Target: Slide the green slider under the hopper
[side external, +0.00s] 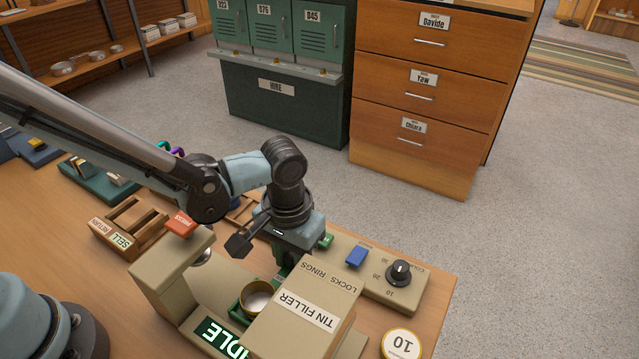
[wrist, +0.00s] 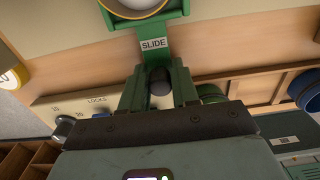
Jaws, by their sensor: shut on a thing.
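The green slider (side external: 237,310) carries a round brass-rimmed tin (side external: 257,299) between the press and the box marked TIN FILLER (side external: 306,313), which I take for the hopper. In the wrist view, the slider's green tongue (wrist: 155,58) bears a SLIDE label and ends in a dark knob (wrist: 160,88). My gripper (wrist: 159,84) is shut on this knob, a finger on either side. In the side view my gripper (side external: 286,262) points down behind the box, its fingertips partly hidden. The tin is beside the box, not visibly beneath it.
The press with its red PRESS handle (side external: 181,223) stands left of the tin. A screen reading IDLE (side external: 220,336) is at the front. A dial (side external: 399,271) and a blue button (side external: 357,257) are to the right. A wooden RETURN/SELL tray (side external: 128,228) lies far left.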

